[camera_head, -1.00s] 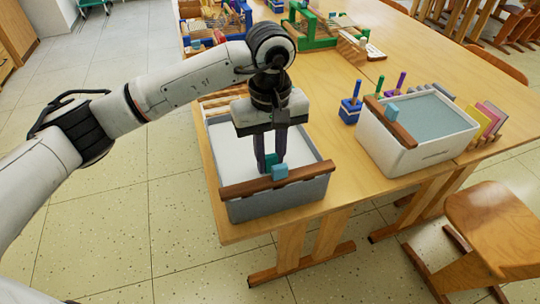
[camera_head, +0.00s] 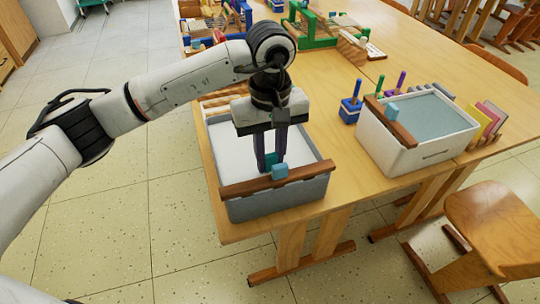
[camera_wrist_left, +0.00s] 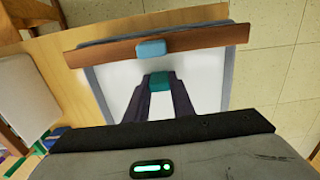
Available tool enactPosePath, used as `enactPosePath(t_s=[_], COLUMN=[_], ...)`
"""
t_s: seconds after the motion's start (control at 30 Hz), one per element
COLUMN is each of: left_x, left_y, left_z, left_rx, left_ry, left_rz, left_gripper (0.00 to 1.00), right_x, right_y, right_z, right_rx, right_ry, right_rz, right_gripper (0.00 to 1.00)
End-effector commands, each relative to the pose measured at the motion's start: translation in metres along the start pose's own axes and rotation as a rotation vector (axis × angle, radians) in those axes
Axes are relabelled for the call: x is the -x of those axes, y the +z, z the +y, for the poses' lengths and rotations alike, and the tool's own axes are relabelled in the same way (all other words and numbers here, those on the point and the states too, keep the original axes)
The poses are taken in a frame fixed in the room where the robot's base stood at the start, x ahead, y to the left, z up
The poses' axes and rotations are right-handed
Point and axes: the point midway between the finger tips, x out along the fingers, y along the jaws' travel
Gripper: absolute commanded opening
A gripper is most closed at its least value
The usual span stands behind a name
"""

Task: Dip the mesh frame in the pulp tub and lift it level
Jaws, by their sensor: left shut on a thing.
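A grey tub (camera_head: 275,208) with a flat white filling (camera_head: 231,150) stands at the table's near left corner. A brown wooden bar (camera_head: 240,187) with a light blue block (camera_head: 280,171) lies across its front rim. My left gripper (camera_head: 271,160) points down over the tub, shut on a teal block (camera_wrist_left: 160,80) just behind the bar. The block is close to the white surface; I cannot tell whether it touches it. No mesh frame shows clearly; whether the block belongs to one is unclear. My right gripper is not in view.
A white tub (camera_head: 400,155) with a blue-grey filling and its own wooden bar stands to the right. Stamps, coloured boards (camera_head: 487,118) and a green wooden frame (camera_head: 310,30) are on the table (camera_head: 345,75). A wooden chair (camera_head: 490,225) stands at the near right.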

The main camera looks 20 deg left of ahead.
Motion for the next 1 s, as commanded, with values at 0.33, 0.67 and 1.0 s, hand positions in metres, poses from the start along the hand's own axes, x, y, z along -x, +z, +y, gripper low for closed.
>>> enactPosePath(t_s=[0.33,0.67,1.0], left_x=[0.018,0.034,0.051], left_y=[0.0,0.0,0.0], left_z=[0.0,0.0,0.0], left_rx=[0.0,0.001,0.001], left_ry=[0.001,0.0,0.001], left_rz=[0.001,0.002,0.002], left_gripper=[0.0,0.0,0.0], right_x=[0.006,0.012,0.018], right_y=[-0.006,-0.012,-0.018], right_z=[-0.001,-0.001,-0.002], right_rx=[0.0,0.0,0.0], right_ry=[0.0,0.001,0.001], right_rz=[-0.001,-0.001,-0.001], right_gripper=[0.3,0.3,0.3])
